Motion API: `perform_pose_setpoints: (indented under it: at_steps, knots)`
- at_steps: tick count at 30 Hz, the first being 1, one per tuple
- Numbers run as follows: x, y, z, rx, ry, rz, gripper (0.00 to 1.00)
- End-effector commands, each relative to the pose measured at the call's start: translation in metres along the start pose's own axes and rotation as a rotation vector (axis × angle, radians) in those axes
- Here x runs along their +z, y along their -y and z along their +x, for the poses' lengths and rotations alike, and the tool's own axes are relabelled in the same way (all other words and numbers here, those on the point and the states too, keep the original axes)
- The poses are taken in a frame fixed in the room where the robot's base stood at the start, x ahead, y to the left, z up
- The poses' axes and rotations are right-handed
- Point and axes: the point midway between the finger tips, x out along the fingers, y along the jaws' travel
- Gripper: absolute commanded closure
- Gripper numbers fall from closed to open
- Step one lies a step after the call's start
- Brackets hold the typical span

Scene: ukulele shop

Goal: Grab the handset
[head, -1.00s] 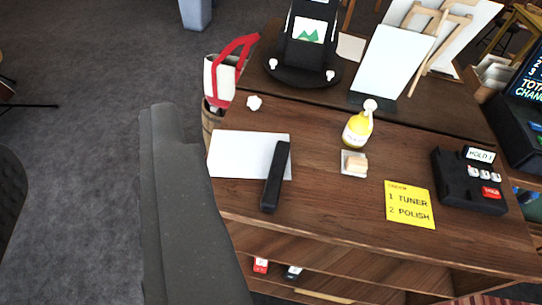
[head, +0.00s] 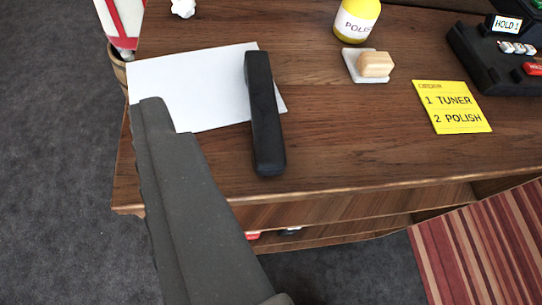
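The black handset (head: 264,120) lies on the wooden counter, its upper part over a white sheet of paper (head: 205,85) and its lower end on bare wood near the front edge. The black phone base (head: 485,65), with a small "HOLD 1" display, stands at the right edge, apart from the handset. My gripper (head: 160,115) shows as one long dark grey shape left of the handset, its tip over the paper's lower left in the picture. A gap shows between it and the handset. I cannot make out two separate fingers.
A yellow polish bottle (head: 356,20) and a sponge-like block (head: 376,64) on a small white dish stand right of the handset. A yellow note (head: 452,107) reads tuner and polish. Crumpled paper (head: 183,8) lies behind. Bare counter (head: 340,140) surrounds the handset's right side.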

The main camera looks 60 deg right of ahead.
Motion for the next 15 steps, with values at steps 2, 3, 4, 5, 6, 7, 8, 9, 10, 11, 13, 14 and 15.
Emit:
perform_pose_setpoints:
  at_steps: [2, 3, 4, 5, 6, 7, 8, 9, 10, 11, 13, 14, 15]
  knots:
    - [0.041, -0.030, 0.035, 0.092, 0.021, 0.023, 0.42]
    - [0.057, -0.045, 0.046, 0.133, 0.019, 0.032, 0.42]
    - [0.067, -0.057, 0.053, 0.162, 0.016, 0.041, 0.42]
    - [0.076, -0.067, 0.058, 0.190, 0.013, 0.044, 0.42]
    - [0.085, -0.080, 0.065, 0.220, 0.005, 0.049, 0.42]
    - [0.091, -0.088, 0.068, 0.241, 0.000, 0.051, 0.42]
    - [0.097, -0.096, 0.071, 0.260, -0.003, 0.053, 0.42]
    - [0.103, -0.105, 0.073, 0.282, -0.008, 0.055, 0.42]
    - [0.105, -0.110, 0.074, 0.294, -0.014, 0.055, 0.42]
    - [0.107, -0.115, 0.075, 0.304, -0.020, 0.055, 0.42]
    - [0.110, -0.121, 0.078, 0.317, -0.027, 0.056, 0.42]
    - [0.111, -0.123, 0.080, 0.321, -0.027, 0.057, 0.42]
    - [0.111, -0.125, 0.083, 0.323, -0.027, 0.057, 0.42]
